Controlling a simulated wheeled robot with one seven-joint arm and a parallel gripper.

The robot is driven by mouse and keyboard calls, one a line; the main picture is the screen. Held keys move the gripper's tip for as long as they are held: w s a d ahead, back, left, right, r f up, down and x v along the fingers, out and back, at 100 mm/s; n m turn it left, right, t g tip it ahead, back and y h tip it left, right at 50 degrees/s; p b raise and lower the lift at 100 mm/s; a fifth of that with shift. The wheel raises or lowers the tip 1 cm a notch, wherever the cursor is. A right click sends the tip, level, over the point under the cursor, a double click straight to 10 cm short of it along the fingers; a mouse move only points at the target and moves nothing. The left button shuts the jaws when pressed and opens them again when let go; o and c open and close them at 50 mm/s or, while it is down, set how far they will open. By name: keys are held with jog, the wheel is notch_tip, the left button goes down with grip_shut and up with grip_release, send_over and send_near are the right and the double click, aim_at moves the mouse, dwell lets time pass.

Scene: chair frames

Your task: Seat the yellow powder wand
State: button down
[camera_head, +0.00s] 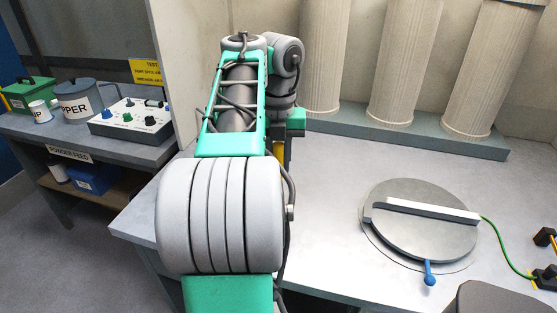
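My arm fills the middle of the view and hides most of its own end. A narrow yellow piece (279,152) shows just below the teal block at the arm's far end. It may be part of the yellow powder wand, but too little of it shows to tell. My gripper's fingers are hidden behind the arm, so I cannot see whether they are open or hold anything. No clear seat or holder for the wand can be made out.
A round grey plate (432,240) with a pale bar (430,208) and a blue-knobbed lever (429,275) lies on the bench (330,225). A green cable (505,252) runs right to dark blocks (546,277). Fluted columns (395,65) stand behind. A control box (131,118) sits left.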

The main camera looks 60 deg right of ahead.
jog(key=shift+f+b, duration=1)
jog(key=shift+f, duration=0.2)
jog(key=c, duration=1.1)
grip_release()
notch_tip(320, 180, up, 8)
jog(key=p, duration=0.7)
jog(key=shift+f, duration=0.1)
